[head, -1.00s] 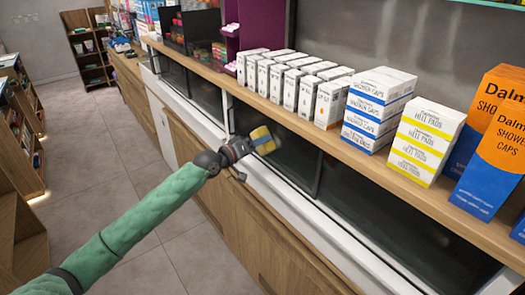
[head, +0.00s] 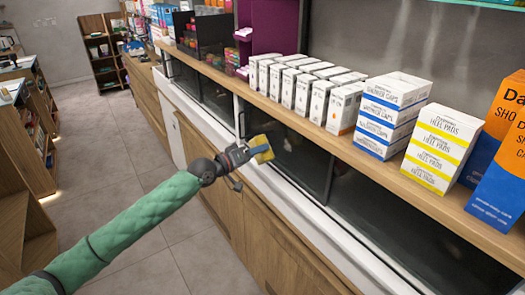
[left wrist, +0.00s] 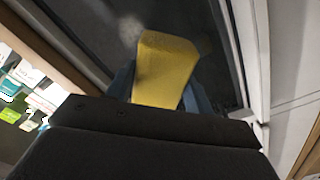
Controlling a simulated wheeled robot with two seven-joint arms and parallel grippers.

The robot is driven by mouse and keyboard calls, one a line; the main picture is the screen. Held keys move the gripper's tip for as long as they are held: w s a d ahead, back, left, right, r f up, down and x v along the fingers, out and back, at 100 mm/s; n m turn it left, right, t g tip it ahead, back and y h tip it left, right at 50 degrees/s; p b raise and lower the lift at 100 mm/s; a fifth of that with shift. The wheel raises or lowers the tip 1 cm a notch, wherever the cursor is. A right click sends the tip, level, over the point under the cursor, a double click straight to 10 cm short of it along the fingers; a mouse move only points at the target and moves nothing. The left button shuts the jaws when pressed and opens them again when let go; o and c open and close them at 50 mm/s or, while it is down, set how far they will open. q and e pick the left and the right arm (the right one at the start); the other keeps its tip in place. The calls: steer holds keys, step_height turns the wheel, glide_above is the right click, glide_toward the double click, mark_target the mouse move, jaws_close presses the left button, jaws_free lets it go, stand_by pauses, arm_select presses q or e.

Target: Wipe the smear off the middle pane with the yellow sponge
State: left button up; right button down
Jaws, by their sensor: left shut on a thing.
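The yellow sponge (head: 263,142) is held in my left gripper (head: 257,153), in front of the dark middle pane (head: 297,155) below the counter top. In the left wrist view the sponge (left wrist: 166,66) sits between the two blue fingers of the left gripper (left wrist: 160,98), its far end towards the glass. A pale, whitish smear (left wrist: 130,28) shows on the dark glass just to the upper left of the sponge's end. I cannot tell whether the sponge touches the pane. The smear is not discernible in the head view. My right gripper is not in view.
A wooden counter top (head: 285,108) overhangs the panes, with white boxes (head: 300,85), heel-pad boxes (head: 440,148) and orange-blue boxes (head: 500,150) along it. Wooden drawers (head: 270,235) are below. Open floor (head: 130,150) lies to the left, with shelves (head: 35,115) beyond.

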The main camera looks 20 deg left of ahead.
arm_select(q)
steer(key=shift+s+a, duration=0.45)
steer(key=shift+s, duration=0.15)
steer(key=b+v, duration=0.1)
steer(key=v, duration=0.2)
stand_by(0.4)
steer(key=shift+w, duration=0.1)
